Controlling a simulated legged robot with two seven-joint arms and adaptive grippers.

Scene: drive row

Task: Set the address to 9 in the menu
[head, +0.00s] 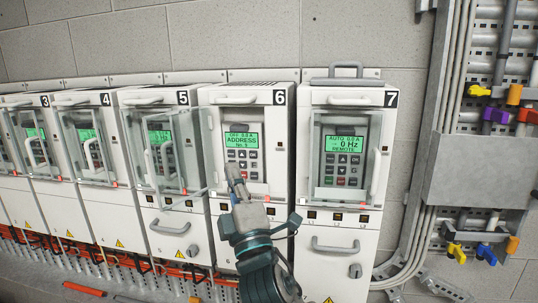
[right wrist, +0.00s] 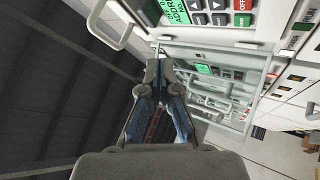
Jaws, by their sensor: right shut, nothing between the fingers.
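Drive 6 (head: 275,187) has a green display (head: 241,140) that reads "OFF 0.0 A", "ADDRESS" and "No." with a small digit I cannot read surely. Its keypad (head: 247,165) of grey keys, with a green and a red one, is below the display. The display (right wrist: 176,12) and keypad (right wrist: 220,12) also show at the top of the right wrist view. My right gripper (head: 235,179) is shut and empty, in front of drive 6 at the keypad's lower left. I cannot tell whether its tips (right wrist: 158,58) touch anything. My left gripper is out of view.
A clear door (head: 197,160) stands swung out left of drive 6, in front of drive 5. Drive 7 (head: 345,222), with its own lit display, is to the right. A grey handle (head: 97,22) shows near the fingers in the wrist view. Conduits (head: 418,225) run down the wall.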

